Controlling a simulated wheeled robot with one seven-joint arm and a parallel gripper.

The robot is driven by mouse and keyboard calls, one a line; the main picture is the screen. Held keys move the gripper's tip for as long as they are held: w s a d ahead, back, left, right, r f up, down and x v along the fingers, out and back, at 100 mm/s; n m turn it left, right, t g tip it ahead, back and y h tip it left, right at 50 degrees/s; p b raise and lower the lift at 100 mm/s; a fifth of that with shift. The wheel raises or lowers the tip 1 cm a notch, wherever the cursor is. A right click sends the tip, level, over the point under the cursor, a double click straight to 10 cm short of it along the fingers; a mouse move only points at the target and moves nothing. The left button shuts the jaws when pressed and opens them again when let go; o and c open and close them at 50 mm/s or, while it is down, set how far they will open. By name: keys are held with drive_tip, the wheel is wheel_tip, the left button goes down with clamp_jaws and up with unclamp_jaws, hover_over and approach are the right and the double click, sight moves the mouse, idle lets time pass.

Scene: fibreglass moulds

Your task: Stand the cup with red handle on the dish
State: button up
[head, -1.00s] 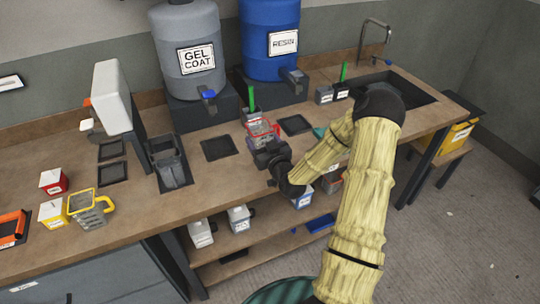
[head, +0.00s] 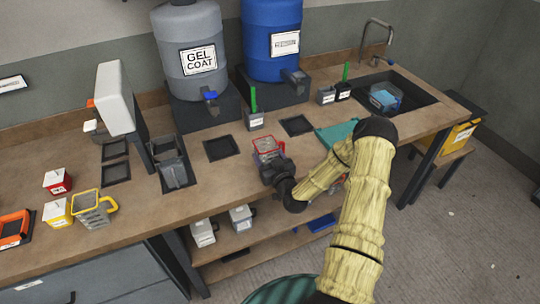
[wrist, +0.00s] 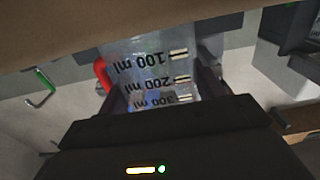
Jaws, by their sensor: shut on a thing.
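The clear measuring cup with red rim and red handle (head: 267,146) is in my gripper, over the middle of the counter. In the wrist view the cup (wrist: 150,65) shows black volume marks, with its red handle at the left. My gripper (head: 270,162) is shut on the cup from the front. Several flat black square dishes lie on the counter: one left of the cup (head: 221,147), one to its right (head: 296,125), and two at the left (head: 115,150). I cannot tell which is the task's dish. No cup stands on these.
A small grey pot with a green stick (head: 255,120) stands behind the cup. The gel coat drum (head: 190,75) and blue resin drum (head: 270,50) stand at the back. A yellow-handled cup (head: 92,212) is at the left. A teal cloth (head: 335,133) lies at the right.

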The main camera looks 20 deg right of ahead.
drive_tip(key=shift+a+f, duration=0.15)
drive_tip(key=shift+a, duration=0.25)
drive_tip(key=shift+d+f, duration=0.15)
drive_tip(key=o, duration=1.1)
drive_tip(key=shift+d, duration=0.1)
